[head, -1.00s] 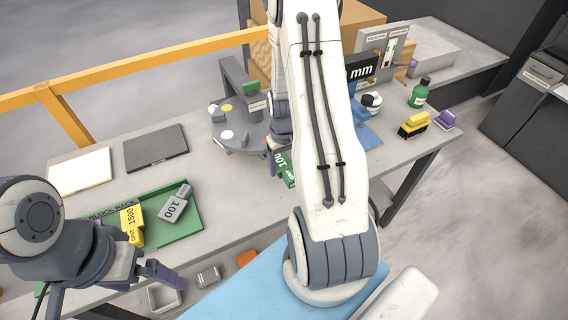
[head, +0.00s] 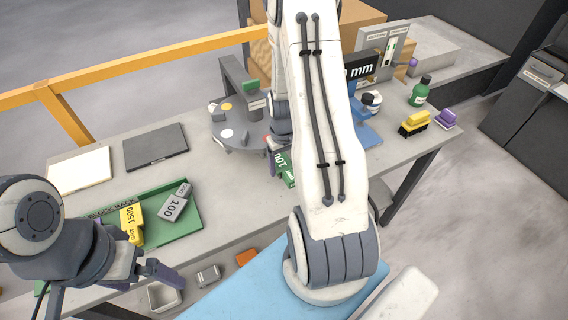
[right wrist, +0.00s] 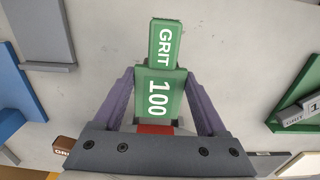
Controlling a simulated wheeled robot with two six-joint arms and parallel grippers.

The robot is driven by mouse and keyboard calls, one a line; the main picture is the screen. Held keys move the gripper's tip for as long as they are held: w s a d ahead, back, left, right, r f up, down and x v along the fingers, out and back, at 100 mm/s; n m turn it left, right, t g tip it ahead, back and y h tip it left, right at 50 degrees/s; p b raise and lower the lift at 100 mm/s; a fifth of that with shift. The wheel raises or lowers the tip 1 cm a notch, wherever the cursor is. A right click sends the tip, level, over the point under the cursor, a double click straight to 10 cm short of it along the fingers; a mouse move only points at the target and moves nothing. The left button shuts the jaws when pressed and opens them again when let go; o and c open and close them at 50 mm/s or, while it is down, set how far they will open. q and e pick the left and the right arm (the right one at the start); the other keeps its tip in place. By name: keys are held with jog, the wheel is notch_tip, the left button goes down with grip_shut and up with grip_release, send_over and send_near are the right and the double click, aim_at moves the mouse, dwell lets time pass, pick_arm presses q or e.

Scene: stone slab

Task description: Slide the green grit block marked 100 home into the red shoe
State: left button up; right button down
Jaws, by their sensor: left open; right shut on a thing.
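My right gripper (right wrist: 160,98) is shut on the green grit block (right wrist: 158,92), which is marked GRIT 100. In the head view the block (head: 287,170) is partly hidden by my right arm, near the front edge of the bench. A red piece (right wrist: 155,128) shows behind the block, close to the gripper's palm. It may be part of the red shoe, but most of it is hidden. I cannot tell whether block and red piece touch. My left gripper (head: 163,273) is open and empty, low in front of the green block rack (head: 190,238).
The rack holds a yellow block (head: 132,222) and a grey 100 block (head: 175,203). A round grey turntable (head: 240,145) stands behind my right gripper. A black mm sign (head: 362,69), a green bottle (head: 420,92) and a yellow brush (head: 414,123) are to the right.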

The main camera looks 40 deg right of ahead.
aim_at(278, 157)
jog(key=shift+w, duration=0.15)
jog(key=shift+w+d, duration=0.1)
jog(key=shift+w, duration=0.25)
jog(key=shift+w+d, duration=0.25)
jog(key=shift+w, duration=0.7)
dwell(0.5)
jog(key=shift+w, duration=0.3)
jog(key=shift+w+d+p, duration=0.15)
jog(key=shift+w+d, duration=0.05)
jog(key=shift+w, duration=0.4)
jog(key=shift+w+d+p, duration=0.15)
jog(key=shift+w, duration=0.4)
dwell(0.5)
grip_release()
jog(key=shift+w, duration=0.15)
jog(key=shift+r, duration=0.1)
